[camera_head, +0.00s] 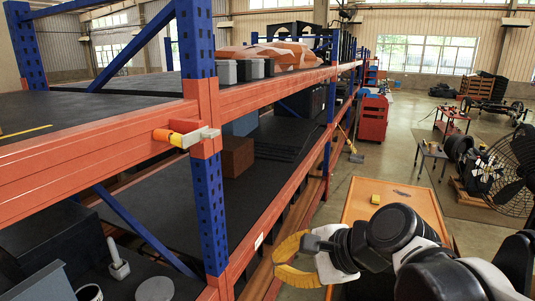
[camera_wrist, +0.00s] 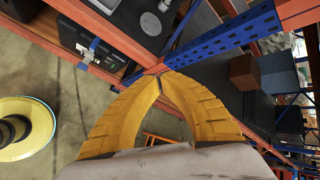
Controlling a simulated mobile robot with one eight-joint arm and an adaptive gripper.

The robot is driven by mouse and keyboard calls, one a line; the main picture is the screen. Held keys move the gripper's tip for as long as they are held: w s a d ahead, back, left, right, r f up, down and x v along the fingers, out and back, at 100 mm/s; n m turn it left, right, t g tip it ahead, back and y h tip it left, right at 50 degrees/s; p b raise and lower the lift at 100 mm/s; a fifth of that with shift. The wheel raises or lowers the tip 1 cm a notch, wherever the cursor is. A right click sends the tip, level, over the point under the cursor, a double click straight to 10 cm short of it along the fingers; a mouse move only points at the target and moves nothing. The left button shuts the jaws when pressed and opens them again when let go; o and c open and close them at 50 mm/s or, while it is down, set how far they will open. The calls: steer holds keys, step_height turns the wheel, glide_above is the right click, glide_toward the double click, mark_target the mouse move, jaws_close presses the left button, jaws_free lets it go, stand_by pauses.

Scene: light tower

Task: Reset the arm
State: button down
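My arm extends from the lower right of the head view, and my gripper (camera_head: 281,259) with its yellow fingers is beside the front of the lower shelf. In the wrist view the two ribbed yellow fingers of my gripper (camera_wrist: 162,76) curve together and meet at the tips. Nothing shows held between them. The fingertips overlap the rack's blue post and orange beam in that view; whether they touch cannot be told.
A blue-and-orange shelving rack (camera_head: 208,160) fills the left. An orange-and-grey object (camera_head: 186,136) sits at its upper beam. An orange-topped table (camera_head: 405,197) bears a small yellow object (camera_head: 375,199). A large fan (camera_head: 512,170) stands right. Open floor lies beyond the table.

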steer(key=s+d+f+n+h+b, duration=0.2)
steer(key=s+d+f+n+b, duration=0.1)
steer(key=f, duration=0.6)
steer(key=s+d+f+n+h+b, duration=0.2)
steer(key=d+f+n+h+b, duration=0.1)
steer(key=d+f+n+b, duration=0.3)
steer(key=s+d+f+n+t+h+b, duration=0.1)
steer(key=s+d+f+n+h+b, duration=0.1)
steer(key=d+f+b, duration=0.5)
step_height(320, 180, down, 5)
steer(key=shift+s+d+n+h, duration=0.4)
steer(key=shift+s+n, duration=0.4)
steer(key=shift+n, duration=0.4)
